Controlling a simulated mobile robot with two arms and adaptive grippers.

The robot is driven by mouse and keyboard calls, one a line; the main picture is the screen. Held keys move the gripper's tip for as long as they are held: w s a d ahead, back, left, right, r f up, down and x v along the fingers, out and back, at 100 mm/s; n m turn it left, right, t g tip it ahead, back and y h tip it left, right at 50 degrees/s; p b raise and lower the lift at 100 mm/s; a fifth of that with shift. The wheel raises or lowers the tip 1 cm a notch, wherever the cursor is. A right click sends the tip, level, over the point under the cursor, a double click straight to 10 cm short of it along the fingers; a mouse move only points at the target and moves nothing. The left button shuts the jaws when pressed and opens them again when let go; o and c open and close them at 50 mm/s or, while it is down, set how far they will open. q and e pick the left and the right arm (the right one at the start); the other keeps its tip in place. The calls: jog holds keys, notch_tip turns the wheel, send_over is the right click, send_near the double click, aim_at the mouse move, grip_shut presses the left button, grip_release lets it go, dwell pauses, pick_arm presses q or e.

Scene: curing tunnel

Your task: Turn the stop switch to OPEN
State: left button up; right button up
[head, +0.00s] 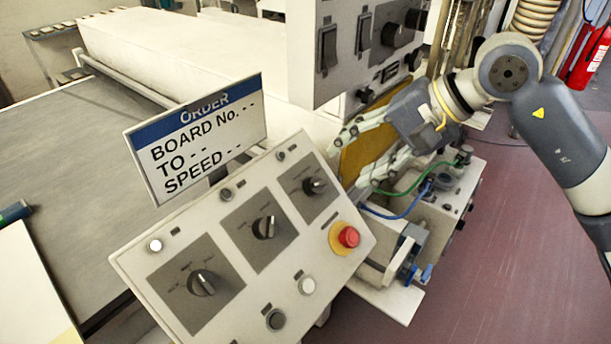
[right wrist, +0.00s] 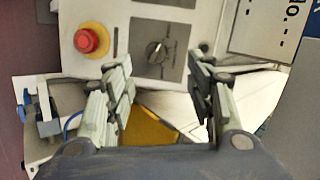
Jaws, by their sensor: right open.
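A sloped grey control panel (head: 222,256) carries three dark rotary switches: a left one (head: 202,283), a middle one (head: 266,228) and a right one (head: 314,186). Their labels are too small to read, so I cannot tell which is the stop switch or where OPEN lies. My right gripper (head: 350,162) is open and empty beyond the panel's upper right edge, apart from the switches. In the right wrist view, one rotary switch (right wrist: 157,50) shows ahead between the open fingers (right wrist: 163,62), close to a red button. My left gripper is not in view.
A red mushroom button (head: 348,237) on a yellow ring sits at the panel's right. An ORDER sign (head: 197,137) stands behind the panel. An upright switch box (head: 345,50) is above, near my right gripper. A valve unit with green and blue hoses (head: 408,215) lies below it.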

aim_at(321, 182)
jog(key=p+x, duration=0.3)
jog(key=x, duration=0.5)
jog(key=shift+f, duration=0.35)
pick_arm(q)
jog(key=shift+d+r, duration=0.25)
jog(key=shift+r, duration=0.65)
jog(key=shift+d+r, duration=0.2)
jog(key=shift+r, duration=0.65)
pick_arm(e)
jog(key=shift+x, duration=0.8)
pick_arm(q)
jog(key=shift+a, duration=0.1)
pick_arm(e)
jog(key=shift+w+d+f, duration=0.1)
jog(key=shift+d, duration=0.05)
jog(key=shift+c, duration=0.6)
jog(key=c, duration=0.9)
